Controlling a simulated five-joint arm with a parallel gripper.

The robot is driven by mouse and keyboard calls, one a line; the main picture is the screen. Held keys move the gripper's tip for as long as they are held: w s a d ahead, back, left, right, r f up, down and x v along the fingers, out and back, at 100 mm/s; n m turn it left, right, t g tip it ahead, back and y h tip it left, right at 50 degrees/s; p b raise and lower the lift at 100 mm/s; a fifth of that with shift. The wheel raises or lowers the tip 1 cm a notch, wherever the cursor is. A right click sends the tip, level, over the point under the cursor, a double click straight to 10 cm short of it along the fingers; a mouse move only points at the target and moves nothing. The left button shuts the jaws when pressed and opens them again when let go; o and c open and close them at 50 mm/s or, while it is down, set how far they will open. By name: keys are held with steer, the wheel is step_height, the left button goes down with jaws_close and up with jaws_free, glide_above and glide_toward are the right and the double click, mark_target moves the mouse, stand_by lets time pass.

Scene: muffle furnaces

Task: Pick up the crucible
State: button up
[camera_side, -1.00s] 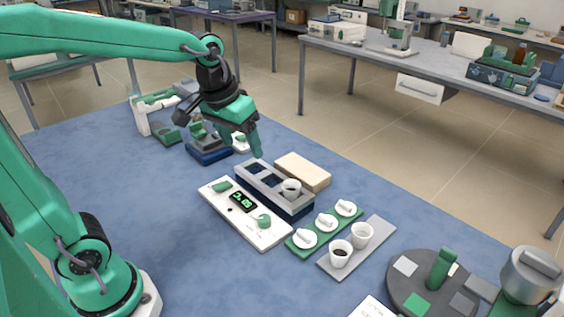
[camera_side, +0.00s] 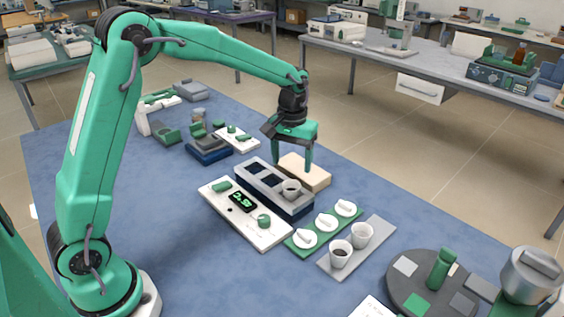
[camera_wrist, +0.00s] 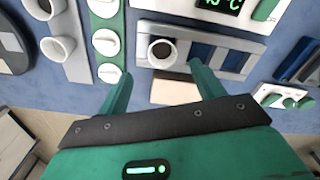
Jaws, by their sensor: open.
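A beige block (camera_side: 312,178) lies behind the furnace block, beneath my fingers. A white control panel (camera_side: 222,206) with a green display lies in front. A green strip (camera_side: 316,235) with three white lids is to the right, and a grey turntable (camera_side: 405,292) is farther right.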

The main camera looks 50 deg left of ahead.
mark_target(291, 182)
steer(key=shift+w+f, duration=0.15)
steer(key=shift+f, duration=1.35)
steer(key=shift+a+f, duration=0.15)
steer(key=shift+f, duration=2.45)
steer(key=c, duration=1)
steer(key=shift+r, duration=0.1)
steer(key=shift+c, duration=0.2)
